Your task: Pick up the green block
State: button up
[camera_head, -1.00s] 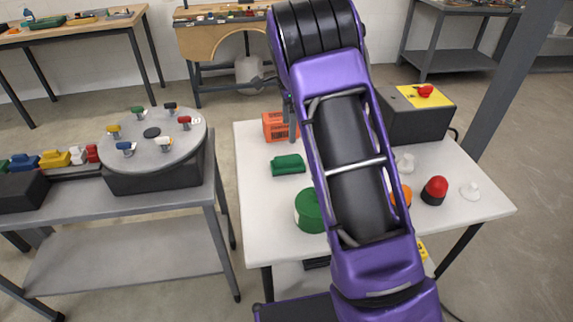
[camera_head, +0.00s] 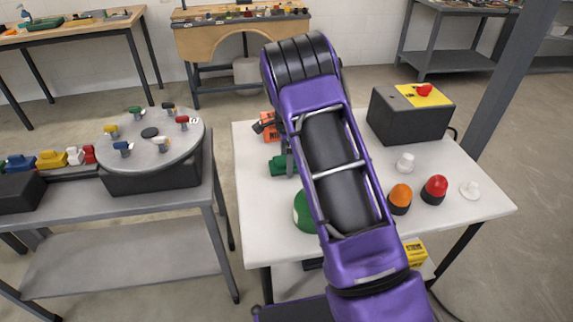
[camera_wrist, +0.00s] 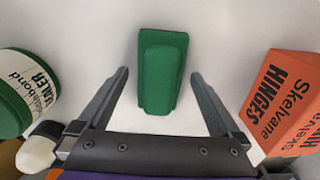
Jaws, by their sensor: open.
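The green block (camera_wrist: 161,72) lies on the white table, a smaller raised part on top of a wider base. In the wrist view it is centred between and just beyond the spread fingers of my gripper (camera_wrist: 160,95), with white table on both sides of it and no finger touching it. In the head view the green block (camera_head: 279,166) is partly hidden behind my gripper (camera_head: 286,150), which is above or beside it. My gripper is open and empty. How high the fingertips are above the table I cannot tell.
On the white table (camera_head: 450,208), an orange hinges box (camera_wrist: 290,100) is right of the block in the wrist view. A green-and-white can (camera_wrist: 25,90) is on the left.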

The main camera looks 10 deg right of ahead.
jog(key=c, duration=1.5)
notch_tip(320, 180, up, 10)
jog(key=shift+f+p, duration=0.1)
jog(key=shift+p, duration=0.2)
